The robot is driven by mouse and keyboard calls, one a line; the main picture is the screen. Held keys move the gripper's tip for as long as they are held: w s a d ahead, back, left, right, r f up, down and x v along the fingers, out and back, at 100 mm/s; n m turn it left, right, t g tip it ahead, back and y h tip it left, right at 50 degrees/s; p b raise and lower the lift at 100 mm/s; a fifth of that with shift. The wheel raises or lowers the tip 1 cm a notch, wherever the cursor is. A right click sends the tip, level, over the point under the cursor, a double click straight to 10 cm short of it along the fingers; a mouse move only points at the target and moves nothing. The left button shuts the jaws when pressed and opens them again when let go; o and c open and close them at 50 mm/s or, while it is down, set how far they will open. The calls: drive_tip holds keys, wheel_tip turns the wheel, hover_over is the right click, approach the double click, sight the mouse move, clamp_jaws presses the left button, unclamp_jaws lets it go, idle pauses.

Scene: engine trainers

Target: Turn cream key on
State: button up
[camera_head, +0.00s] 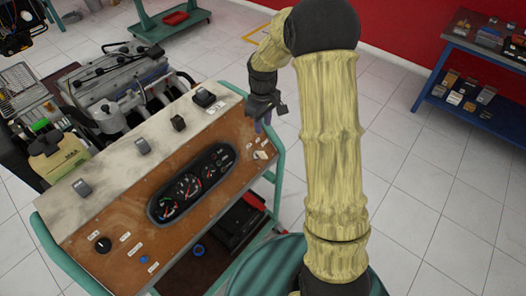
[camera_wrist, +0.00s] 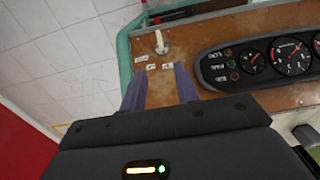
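The cream key (camera_wrist: 160,43) stands up from the brown panel near its end in the wrist view, with small white labels beside it. My gripper (camera_wrist: 159,80) shows two bluish fingers, parted with nothing between them. The key is beyond the fingertips, roughly in line with the gap and not touched. In the head view my gripper (camera_head: 265,115) hangs over the right end of the engine trainer's panel (camera_head: 125,218).
The gauge cluster (camera_head: 190,183) sits mid-panel, and also shows in the wrist view (camera_wrist: 265,58). A black knob (camera_head: 103,245) is at the panel's left. The green frame (camera_head: 279,165) edges the right side. A blue shelf (camera_head: 475,75) stands far right; tiled floor lies between.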

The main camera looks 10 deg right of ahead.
sight(263, 152)
wheel_tip(263, 152, down, 15)
drive_tip(key=p, duration=0.3)
idle(0.3)
clamp_jaws()
